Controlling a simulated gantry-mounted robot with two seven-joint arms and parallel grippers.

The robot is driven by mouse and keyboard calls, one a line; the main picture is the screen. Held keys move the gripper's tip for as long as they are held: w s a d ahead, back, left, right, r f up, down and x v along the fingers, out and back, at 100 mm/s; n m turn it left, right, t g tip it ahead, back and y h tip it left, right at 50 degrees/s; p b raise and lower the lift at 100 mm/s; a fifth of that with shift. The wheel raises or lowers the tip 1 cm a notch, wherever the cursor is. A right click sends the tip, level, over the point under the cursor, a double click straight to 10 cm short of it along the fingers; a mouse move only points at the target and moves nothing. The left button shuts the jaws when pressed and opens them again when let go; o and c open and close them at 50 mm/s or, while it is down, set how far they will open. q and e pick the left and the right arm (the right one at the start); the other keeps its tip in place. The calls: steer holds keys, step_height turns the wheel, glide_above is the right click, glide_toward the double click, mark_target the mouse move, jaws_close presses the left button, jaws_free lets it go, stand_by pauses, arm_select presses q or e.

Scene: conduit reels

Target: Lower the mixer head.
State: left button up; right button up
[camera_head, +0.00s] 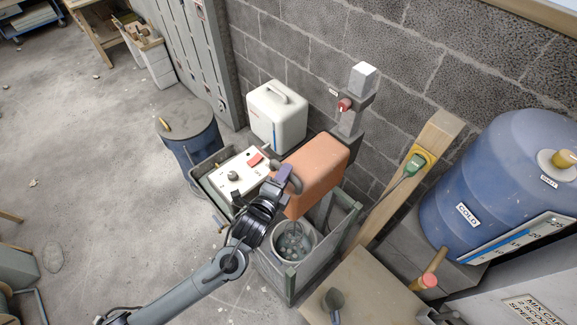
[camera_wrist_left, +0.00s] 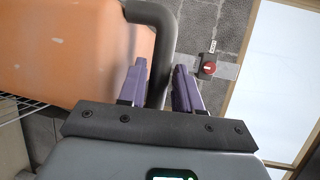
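The mixer head is an orange block (camera_head: 318,170), in front of a grey post and above the pail (camera_head: 309,238). Its near end appears raised, but its exact tilt is hard to judge. In the left wrist view the orange head (camera_wrist_left: 75,45) fills the upper left. A dark bent handle (camera_wrist_left: 153,18) on the head runs down between the purple fingers of my left gripper (camera_wrist_left: 160,90). In the head view my left gripper (camera_head: 284,184) is at the head's near left end. My right gripper is not in view.
A green-grey frame (camera_head: 291,280) surrounds the pail. A control panel (camera_head: 240,172) and blue drum (camera_head: 190,130) stand left, a white canister (camera_head: 277,115) behind. A red knob (camera_head: 345,104) is on the post. A blue tank (camera_head: 505,190) stands right. The left floor is open.

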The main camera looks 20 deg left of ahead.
arm_select(q)
steer(key=shift+w+f, duration=0.15)
steer(key=shift+w, duration=0.7)
steer(key=shift+w+f, duration=0.15)
steer(key=shift+w, duration=0.65)
jaws_close()
